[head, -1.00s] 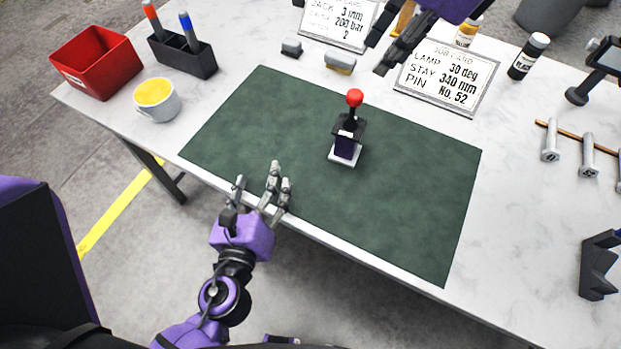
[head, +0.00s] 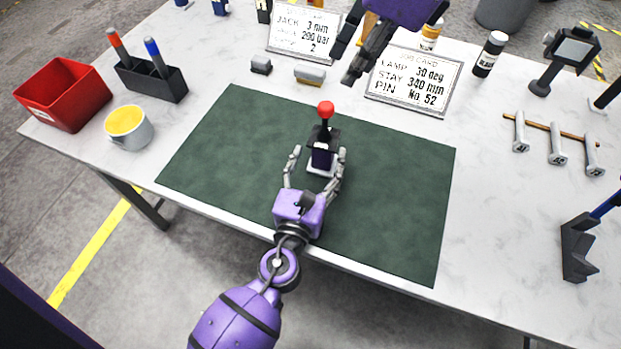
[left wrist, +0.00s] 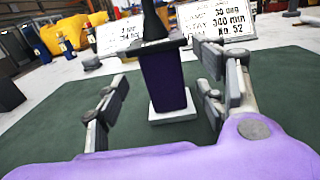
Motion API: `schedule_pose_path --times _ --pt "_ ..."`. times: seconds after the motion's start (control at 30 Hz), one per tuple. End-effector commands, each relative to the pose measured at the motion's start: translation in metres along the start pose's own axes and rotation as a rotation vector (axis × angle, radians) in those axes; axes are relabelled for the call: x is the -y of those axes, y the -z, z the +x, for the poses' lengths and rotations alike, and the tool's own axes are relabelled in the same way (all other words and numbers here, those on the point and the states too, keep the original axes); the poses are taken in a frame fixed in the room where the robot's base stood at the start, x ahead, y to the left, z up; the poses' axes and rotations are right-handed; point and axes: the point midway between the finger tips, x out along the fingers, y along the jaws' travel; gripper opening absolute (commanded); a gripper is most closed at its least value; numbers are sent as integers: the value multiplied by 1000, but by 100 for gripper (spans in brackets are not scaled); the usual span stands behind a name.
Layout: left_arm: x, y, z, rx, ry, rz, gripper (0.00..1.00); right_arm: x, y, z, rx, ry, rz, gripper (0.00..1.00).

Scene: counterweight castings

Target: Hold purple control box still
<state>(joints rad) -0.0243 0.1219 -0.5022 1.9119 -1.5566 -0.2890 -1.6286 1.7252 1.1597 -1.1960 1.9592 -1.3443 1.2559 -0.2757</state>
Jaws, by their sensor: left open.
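The purple control box (head: 322,157) stands upright on a white base on the green mat (head: 240,150), with a black stick and red ball knob (head: 326,108) on top. In the left wrist view the purple box (left wrist: 163,82) is between my finger pairs. My left gripper (head: 316,168) is open, its fingers on either side of the box. In the left wrist view a gap shows between the fingers (left wrist: 160,108) and the box on the left; whether the right fingers touch cannot be told. My right gripper (head: 352,66) hangs over the back of the table, away from the box.
A red bin (head: 62,95), a yellow-filled cup (head: 129,127) and a pen holder (head: 150,80) stand at left. Bottles and metal parts (head: 556,143) are at right. The mat around the box is clear.

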Motion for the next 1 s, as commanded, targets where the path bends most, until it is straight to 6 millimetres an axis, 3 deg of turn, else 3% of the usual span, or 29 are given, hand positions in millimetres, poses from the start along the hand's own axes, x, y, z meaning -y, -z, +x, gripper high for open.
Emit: schedule_pose_path --times 0.23,0.6,1.0 --pt "0 0 27 0 0 -1 64 0 0 0 0 0 0 31" --pt "0 0 31 0 0 -1 63 0 0 0 0 0 0 31" --pt "-1 1 31 -2 -2 -1 10 0 0 0 0 0 0 31"
